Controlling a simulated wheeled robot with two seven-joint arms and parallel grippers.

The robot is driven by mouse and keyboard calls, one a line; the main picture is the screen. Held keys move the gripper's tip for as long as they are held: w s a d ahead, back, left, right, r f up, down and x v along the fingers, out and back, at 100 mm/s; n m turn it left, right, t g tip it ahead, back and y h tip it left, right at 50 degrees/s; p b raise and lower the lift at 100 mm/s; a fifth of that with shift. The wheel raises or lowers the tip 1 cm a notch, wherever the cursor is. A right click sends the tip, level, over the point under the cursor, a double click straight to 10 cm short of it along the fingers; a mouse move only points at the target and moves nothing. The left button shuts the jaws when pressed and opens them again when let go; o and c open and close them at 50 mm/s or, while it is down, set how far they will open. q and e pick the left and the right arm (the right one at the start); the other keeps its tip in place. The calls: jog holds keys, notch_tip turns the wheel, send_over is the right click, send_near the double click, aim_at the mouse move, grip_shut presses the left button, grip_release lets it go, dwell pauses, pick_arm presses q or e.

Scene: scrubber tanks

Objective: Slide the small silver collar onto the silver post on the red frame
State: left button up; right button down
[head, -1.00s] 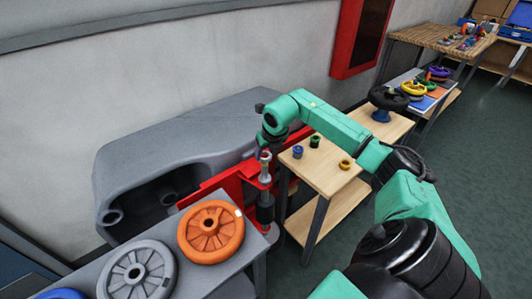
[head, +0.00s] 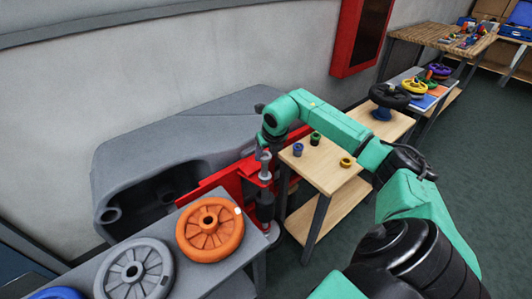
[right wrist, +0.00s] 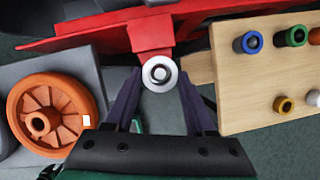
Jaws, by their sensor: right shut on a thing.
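The small silver collar (right wrist: 160,73) is a bright ring between the purple fingertips of my right gripper (right wrist: 161,74), which is shut on it. In the head view the right gripper (head: 264,150) points down over the silver post (head: 265,176) on the red frame (head: 228,177). In the right wrist view the red frame (right wrist: 120,35) lies just beyond the collar. A grey round end shows inside the ring, so collar and post look lined up; how far the collar is down the post I cannot tell. My left gripper is out of view.
A wooden table (head: 330,180) at right holds blue (head: 298,149), green (head: 315,138) and yellow (head: 345,161) rings. An orange wheel (head: 210,229) and a grey wheel (head: 134,272) lie on a grey bench at left. A large grey tank (head: 180,145) stands behind the frame.

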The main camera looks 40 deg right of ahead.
dwell(0.3)
jog(key=shift+f+b, duration=0.75)
jog(key=shift+f, duration=0.15)
jog(key=shift+c, duration=0.8)
grip_release()
jog(key=shift+r, duration=0.1)
notch_tip(320, 180, up, 10)
jog(key=p, duration=0.7)
